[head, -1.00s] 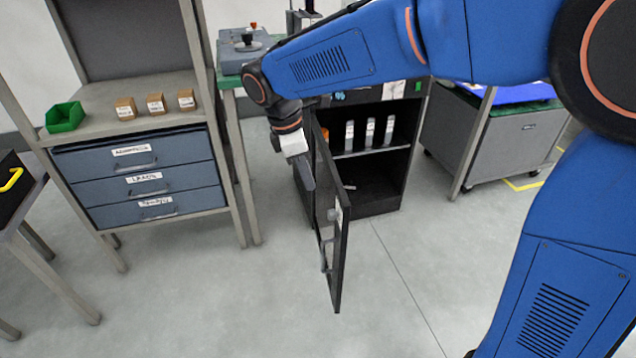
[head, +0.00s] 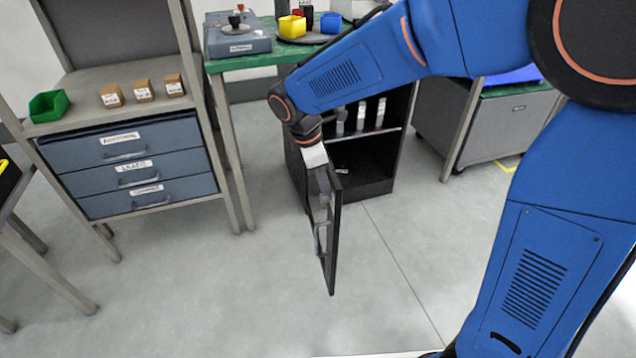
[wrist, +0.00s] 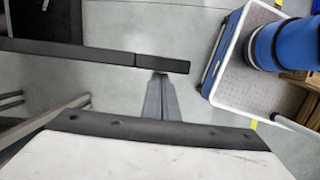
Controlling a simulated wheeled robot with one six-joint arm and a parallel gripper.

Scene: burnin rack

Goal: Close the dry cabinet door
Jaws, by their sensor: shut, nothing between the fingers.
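The dry cabinet (head: 368,187) is a dark, low cabinet under the far bench, with its interior showing. Its door (head: 331,262) stands wide open, swung out toward me and seen almost edge-on, with a handle (head: 318,240) on its left face. My gripper (head: 327,192) is shut and empty, pointing down at the upper part of the door on its left side. In the wrist view the closed fingers (wrist: 160,82) sit close beside the door's dark top edge (wrist: 95,51), near its free end. I cannot tell whether they touch it.
White-labelled bottles (head: 361,115) stand on the cabinet's shelf. A drawer unit (head: 135,172) is at the left and a grey wheeled cabinet (head: 505,125) at the right. The floor (head: 220,300) in front and left of the door is clear.

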